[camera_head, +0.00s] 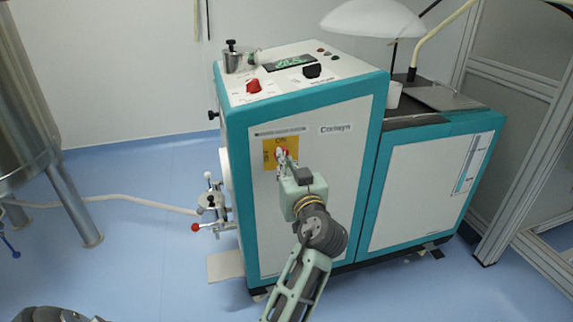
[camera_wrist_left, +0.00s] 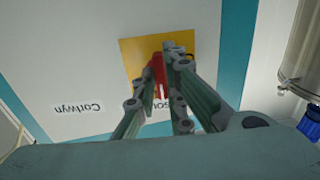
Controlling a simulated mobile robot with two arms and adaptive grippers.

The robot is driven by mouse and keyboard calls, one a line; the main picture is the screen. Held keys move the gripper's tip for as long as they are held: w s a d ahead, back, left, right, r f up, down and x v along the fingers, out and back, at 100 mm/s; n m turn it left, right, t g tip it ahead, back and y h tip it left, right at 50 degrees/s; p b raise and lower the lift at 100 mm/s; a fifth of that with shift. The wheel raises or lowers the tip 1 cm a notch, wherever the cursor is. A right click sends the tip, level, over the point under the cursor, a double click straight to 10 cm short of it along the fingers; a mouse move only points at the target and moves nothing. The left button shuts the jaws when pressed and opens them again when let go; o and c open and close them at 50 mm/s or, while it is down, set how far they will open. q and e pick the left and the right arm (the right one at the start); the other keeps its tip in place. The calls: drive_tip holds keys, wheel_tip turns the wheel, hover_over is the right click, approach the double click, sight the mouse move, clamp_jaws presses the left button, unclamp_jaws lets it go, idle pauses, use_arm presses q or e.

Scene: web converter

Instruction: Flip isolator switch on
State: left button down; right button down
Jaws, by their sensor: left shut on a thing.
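The isolator switch has a red handle (camera_head: 283,153) on a yellow plate (camera_head: 268,146) on the front of the white and teal machine (camera_head: 330,190). In the left wrist view the red handle (camera_wrist_left: 157,68) stands out from the yellow plate (camera_wrist_left: 130,50), seen upside down. My left gripper (camera_head: 284,158) reaches the plate from the front and is shut on the red handle. Its fingers (camera_wrist_left: 164,62) lie on both sides of the handle and hide part of it. The exact angle of the switch is hard to tell. My right gripper is not in view.
The machine's top panel carries a red knob (camera_head: 253,86), a black knob (camera_head: 312,71) and a green display (camera_head: 289,63). A valve fitting (camera_head: 212,203) juts from its left side. A steel tank (camera_head: 25,110) stands at far left. The blue floor between is mostly free.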

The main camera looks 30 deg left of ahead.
use_arm(q)
drive_tip(key=c, duration=1.8)
unclamp_jaws()
approach(280, 119)
drive_tip(key=x, duration=0.4)
drive_tip(key=shift+w+a, duration=0.2)
